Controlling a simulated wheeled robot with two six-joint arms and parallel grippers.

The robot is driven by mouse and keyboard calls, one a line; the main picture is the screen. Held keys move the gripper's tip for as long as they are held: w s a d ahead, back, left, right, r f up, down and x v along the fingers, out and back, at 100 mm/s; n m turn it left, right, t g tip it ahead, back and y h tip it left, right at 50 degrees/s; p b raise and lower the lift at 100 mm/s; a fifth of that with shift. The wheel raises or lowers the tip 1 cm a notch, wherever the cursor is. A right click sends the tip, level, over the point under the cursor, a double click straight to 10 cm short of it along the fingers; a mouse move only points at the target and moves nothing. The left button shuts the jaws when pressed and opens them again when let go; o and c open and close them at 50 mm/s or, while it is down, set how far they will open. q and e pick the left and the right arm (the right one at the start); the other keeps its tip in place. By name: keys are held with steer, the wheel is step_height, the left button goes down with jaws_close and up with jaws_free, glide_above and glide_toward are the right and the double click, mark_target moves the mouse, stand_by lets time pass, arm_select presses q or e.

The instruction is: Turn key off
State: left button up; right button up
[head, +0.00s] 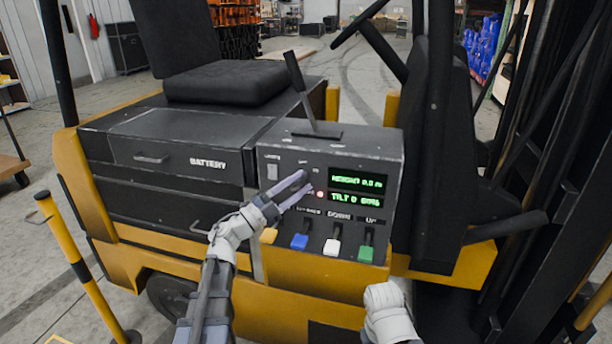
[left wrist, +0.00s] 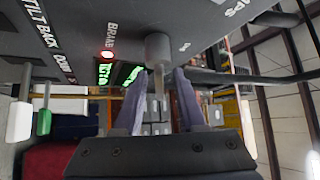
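The key (left wrist: 158,82) hangs from a round grey key switch (left wrist: 158,48) on the dark control panel (head: 350,160) of a yellow and black forklift. My left gripper (head: 306,181) is at the panel front, left of the green displays. In the left wrist view its two purple-grey fingers (left wrist: 160,74) stand apart, one on each side of the key, with gaps visible. In the head view the fingers hide the key. A pale part of my right arm shows at the bottom, but its gripper fingers do not.
Below are yellow, blue (head: 299,241), white (head: 332,247) and green (head: 366,253) levers. A red light (head: 320,195) glows beside the lit displays (head: 357,189). A tall lever (head: 300,85) rises from the panel top. A yellow post (head: 75,255) stands at left.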

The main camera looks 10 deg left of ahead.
arm_select(q)
steer(key=shift+p+x, duration=0.3)
steer(key=shift+x, duration=1)
jaws_close()
